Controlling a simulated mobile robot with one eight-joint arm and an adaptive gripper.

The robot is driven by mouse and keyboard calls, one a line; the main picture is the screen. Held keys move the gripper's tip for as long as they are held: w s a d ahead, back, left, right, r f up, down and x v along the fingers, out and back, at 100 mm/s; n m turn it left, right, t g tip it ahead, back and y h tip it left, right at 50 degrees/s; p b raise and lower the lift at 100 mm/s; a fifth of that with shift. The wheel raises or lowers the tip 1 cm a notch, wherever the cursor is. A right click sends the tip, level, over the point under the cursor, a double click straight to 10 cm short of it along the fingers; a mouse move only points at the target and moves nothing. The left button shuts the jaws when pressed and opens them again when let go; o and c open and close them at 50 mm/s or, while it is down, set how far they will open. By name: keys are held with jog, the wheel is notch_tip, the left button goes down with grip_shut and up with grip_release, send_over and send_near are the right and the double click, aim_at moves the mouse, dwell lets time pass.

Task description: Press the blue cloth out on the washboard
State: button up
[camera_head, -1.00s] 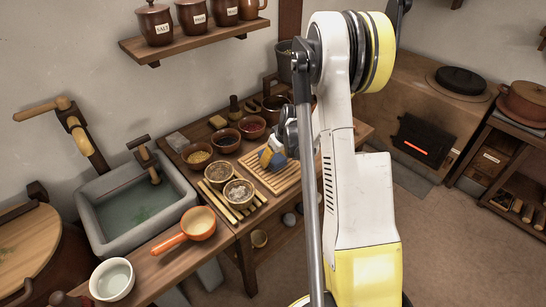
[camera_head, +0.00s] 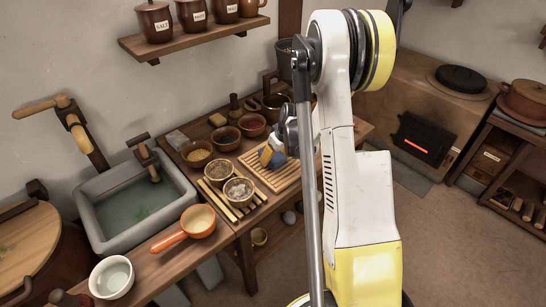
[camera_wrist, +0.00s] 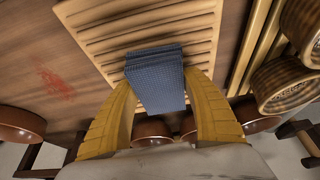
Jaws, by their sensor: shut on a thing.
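The blue cloth (camera_wrist: 156,80) is a folded, textured block between the two yellow fingers of my gripper (camera_wrist: 160,98) in the wrist view. My gripper is shut on it. The ribbed wooden washboard (camera_wrist: 195,30) lies flat beneath and beyond the cloth. My arm hides the right side of the washboard.
Two bowls (camera_head: 239,190) stand on a slatted rack left of the washboard. Several small bowls (camera_head: 227,139) stand behind. An orange pan (camera_head: 198,222) and a stone sink (camera_head: 105,236) with water are at the left. A red stain (camera_wrist: 55,82) marks the counter.

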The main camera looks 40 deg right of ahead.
jog(key=shift+s+f+b, duration=0.1)
jog(key=shift+f+b, duration=0.35)
jog(key=shift+b, duration=0.05)
dwell(1.4)
jog(key=shift+r, duration=0.1)
jog(key=shift+r, duration=0.2)
jog(key=shift+c, duration=0.6)
jog(key=shift+r+p, duration=2.15)
jog(key=shift+r, duration=1.2)
